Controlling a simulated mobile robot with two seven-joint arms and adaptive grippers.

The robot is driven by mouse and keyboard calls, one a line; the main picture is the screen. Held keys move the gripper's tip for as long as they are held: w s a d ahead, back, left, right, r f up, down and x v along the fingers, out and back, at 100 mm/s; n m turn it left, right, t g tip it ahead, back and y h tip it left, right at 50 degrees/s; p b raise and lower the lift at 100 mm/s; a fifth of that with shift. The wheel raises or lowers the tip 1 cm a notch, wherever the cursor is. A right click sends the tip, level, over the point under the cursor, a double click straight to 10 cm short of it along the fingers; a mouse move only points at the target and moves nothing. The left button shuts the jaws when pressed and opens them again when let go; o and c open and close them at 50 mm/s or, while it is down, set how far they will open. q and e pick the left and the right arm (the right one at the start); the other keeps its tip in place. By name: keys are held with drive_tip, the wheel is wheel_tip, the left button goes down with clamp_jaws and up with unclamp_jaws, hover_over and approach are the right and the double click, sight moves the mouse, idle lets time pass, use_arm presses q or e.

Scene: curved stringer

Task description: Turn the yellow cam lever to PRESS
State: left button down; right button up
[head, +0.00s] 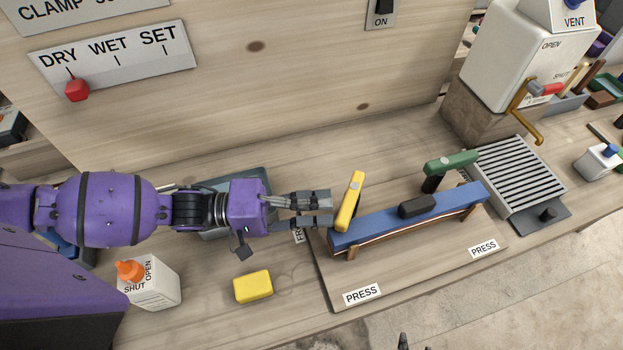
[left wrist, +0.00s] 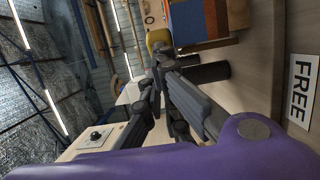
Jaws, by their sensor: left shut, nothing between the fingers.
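The yellow cam lever (head: 350,200) stands at the left end of the blue curved stringer (head: 375,228), its upper end leaning slightly right. A PRESS label (head: 362,293) lies on the board in front of it. A FREE label (head: 298,236) is partly hidden behind my left gripper (head: 331,209). That gripper is shut and empty, its fingertips just left of the lever; whether they touch it I cannot tell. The yellow lever also shows past the fingers in the left wrist view (left wrist: 158,37). Small dark tips at the head view's bottom edge may be my right gripper.
A green lever (head: 452,162) stands at the stringer's right end, with another PRESS label (head: 484,248) in front. A black block (head: 417,206) sits on the stringer. A yellow block (head: 253,287) and an orange-knobbed SHUT/OPEN box (head: 152,284) stand front left. A slatted rack (head: 516,177) is right.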

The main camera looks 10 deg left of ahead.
use_arm(q)
drive_tip(key=shift+s+d, duration=0.25)
drive_tip(key=shift+s, duration=0.05)
drive_tip(key=shift+s+d, duration=0.1)
idle(0.7)
idle(1.1)
drive_tip(key=v, duration=1.2)
